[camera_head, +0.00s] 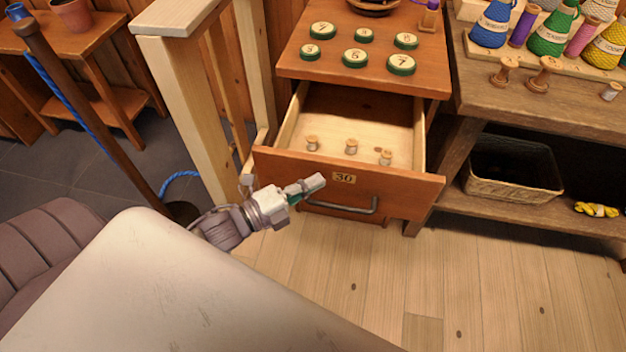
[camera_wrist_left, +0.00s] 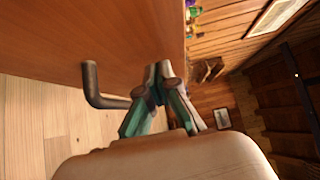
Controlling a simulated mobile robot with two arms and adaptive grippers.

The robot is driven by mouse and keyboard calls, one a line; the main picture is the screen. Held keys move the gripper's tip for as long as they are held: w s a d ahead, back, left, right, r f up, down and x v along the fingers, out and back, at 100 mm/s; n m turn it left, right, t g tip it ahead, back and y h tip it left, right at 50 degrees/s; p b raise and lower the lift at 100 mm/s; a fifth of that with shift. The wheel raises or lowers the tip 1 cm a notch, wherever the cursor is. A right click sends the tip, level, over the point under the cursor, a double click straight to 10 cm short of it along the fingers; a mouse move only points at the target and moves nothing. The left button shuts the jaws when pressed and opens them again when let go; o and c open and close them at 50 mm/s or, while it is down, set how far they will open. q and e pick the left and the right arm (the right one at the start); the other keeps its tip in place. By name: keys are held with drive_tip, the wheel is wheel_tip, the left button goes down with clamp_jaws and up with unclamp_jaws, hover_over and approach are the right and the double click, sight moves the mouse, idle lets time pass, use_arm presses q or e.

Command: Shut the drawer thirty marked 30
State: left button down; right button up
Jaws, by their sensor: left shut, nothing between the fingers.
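The drawer thirty (camera_head: 400,193) is open and pulled well out of its cabinet. Its reddish wooden front carries a plate marked 30 (camera_head: 343,178) and a grey bar handle (camera_head: 342,206). Small wooden spools (camera_head: 351,147) stand inside it. My left gripper (camera_head: 316,183) is shut and empty, in front of the left half of the drawer front, near the plate. In the left wrist view the fingertips (camera_wrist_left: 165,75) are close to the drawer front (camera_wrist_left: 110,40), beside the handle (camera_wrist_left: 92,88). I cannot tell whether they touch the front. My right gripper is not in view.
Numbered green-rimmed discs (camera_head: 355,57) lie on the cabinet top. A pale wooden post frame (camera_head: 185,95) stands close left of the drawer. A workbench (camera_head: 545,100) with yarn cones is at right, a basket (camera_head: 515,170) on its lower shelf. The floor before the drawer is clear.

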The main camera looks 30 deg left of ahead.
use_arm(q)
drive_tip(key=shift+w+a, duration=0.1)
drive_tip(key=shift+w, duration=0.3)
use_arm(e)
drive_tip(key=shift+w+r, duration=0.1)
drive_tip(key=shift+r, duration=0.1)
use_arm(q)
drive_tip(key=shift+w, duration=0.1)
